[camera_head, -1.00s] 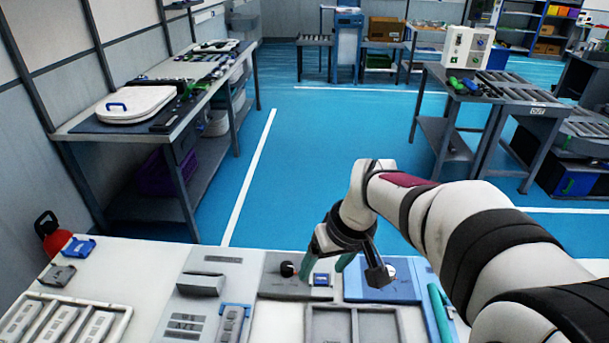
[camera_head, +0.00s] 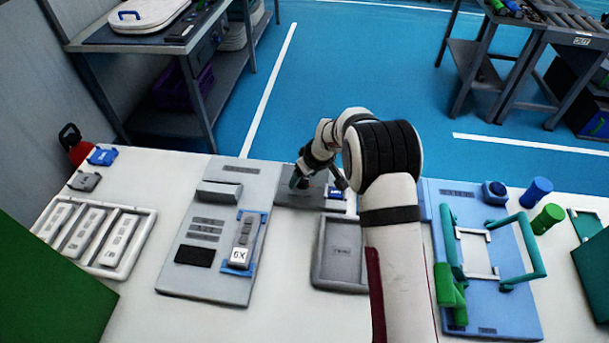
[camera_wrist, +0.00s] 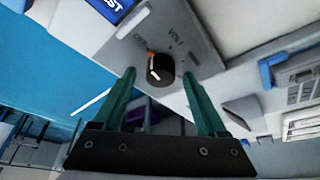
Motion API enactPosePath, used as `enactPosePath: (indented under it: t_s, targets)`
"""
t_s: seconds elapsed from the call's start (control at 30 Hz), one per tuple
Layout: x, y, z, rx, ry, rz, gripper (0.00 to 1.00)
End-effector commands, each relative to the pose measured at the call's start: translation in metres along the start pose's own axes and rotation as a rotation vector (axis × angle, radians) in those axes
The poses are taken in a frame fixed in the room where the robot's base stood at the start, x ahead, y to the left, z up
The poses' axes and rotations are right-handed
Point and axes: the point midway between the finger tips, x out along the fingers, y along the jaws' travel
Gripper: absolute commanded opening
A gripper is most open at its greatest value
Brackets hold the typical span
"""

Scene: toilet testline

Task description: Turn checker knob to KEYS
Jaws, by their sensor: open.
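The checker knob (camera_wrist: 160,68) shows in the wrist view as a round black dial with an orange and white pointer mark, on a grey panel (camera_wrist: 190,28). Panel lettering reads something like VOLT on one side; another word is too small to tell, and I cannot make out KEYS. My gripper (camera_wrist: 159,74) is open, its two green fingertips on either side of the knob in the picture. I cannot tell whether they touch it. In the head view my gripper (camera_head: 302,182) is over the back of the bench, and the knob is hidden there.
A blue display (camera_wrist: 114,6) sits beside the knob. A grey tray (camera_head: 325,281) lies in front of the checker. A grey panel with a meter (camera_head: 243,240) is to the left, and a blue fixture with green handles (camera_head: 510,318) to the right.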

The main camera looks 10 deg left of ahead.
Motion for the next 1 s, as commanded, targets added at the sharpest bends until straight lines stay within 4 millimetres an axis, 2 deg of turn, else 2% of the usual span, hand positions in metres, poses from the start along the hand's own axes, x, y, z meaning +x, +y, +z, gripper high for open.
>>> enactPosePath:
  t_s: [0.27,0.7,1.0]
  targets:
    - [0.0022,-0.0001,-0.0002,0.000,0.000,0.000,0.75]
    - [0.0018,0.0000,0.0000,0.001,0.000,0.000,0.00]
    - [0.0018,-0.0005,0.0003,0.026,-0.002,0.010,0.00]
